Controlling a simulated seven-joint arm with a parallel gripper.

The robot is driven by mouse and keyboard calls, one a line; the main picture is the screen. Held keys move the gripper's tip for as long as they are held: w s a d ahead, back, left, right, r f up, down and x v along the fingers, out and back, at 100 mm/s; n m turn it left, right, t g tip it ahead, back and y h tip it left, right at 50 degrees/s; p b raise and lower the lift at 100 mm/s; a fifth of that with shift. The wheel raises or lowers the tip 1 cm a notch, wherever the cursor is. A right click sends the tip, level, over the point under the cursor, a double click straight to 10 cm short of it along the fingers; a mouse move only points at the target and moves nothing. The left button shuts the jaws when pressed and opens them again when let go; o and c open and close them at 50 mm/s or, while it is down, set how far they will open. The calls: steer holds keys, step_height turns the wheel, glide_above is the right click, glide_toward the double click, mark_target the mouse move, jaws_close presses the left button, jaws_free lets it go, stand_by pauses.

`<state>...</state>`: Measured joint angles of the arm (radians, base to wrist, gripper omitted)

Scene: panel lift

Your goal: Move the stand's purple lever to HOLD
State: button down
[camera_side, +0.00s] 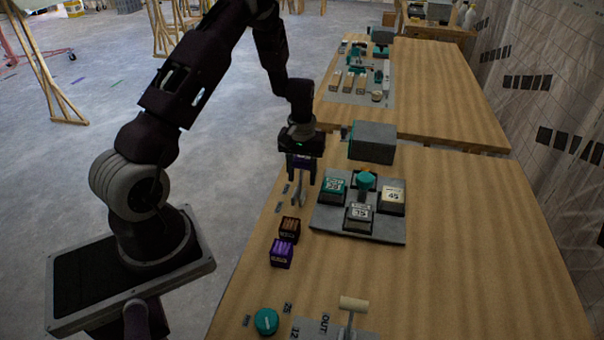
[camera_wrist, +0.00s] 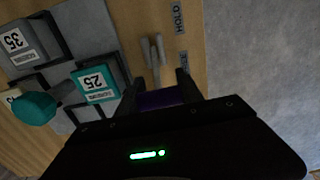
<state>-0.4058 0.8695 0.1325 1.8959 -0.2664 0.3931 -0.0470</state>
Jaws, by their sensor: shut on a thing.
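My gripper (camera_side: 301,178) points down at the left edge of the near table, beside the grey stand (camera_side: 325,222). Its fingers are shut on the purple lever (camera_side: 302,160), whose purple part also shows between the fingers in the wrist view (camera_wrist: 160,100). Most of the lever is hidden by the fingers and palm. Two grey upright pieces (camera_wrist: 154,50) stand just beyond the fingers. The HOLD label (camera_wrist: 178,18) lies past them, at the top. A second label (camera_wrist: 184,60), only partly readable, lies closer to the right finger.
The stand carries dark-based blocks labelled 25, 35 and 45 around a teal knob (camera_side: 366,180). A grey box (camera_side: 372,142) stands behind. A brown block (camera_side: 289,229) and a purple block (camera_side: 281,253) sit in front. A beige-handled lever (camera_side: 353,304) and teal dial (camera_side: 266,321) are nearer. The table's right side is clear.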

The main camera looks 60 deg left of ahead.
mark_target(300, 180)
steer(key=t+y, duration=0.1)
steer(key=s+d+r+t+y, duration=0.1)
steer(key=shift+s+d+t+y, duration=0.15)
steer(key=shift+d+t+y, duration=0.05)
steer(key=shift+t+y, duration=0.2)
steer(key=shift+s+d+r+t+y, duration=0.15)
steer(key=shift+s+d+t+y, duration=0.2)
steer(key=shift+t+y, duration=0.45)
steer(key=shift+s+d+r+t+y, duration=0.1)
steer(key=shift+s+d+t+y, duration=0.25)
steer(key=shift+t+y, duration=0.45)
steer(key=c, duration=0.8)
jaws_free()
steer(key=shift+o, duration=0.2)
steer(key=shift+d, duration=0.1)
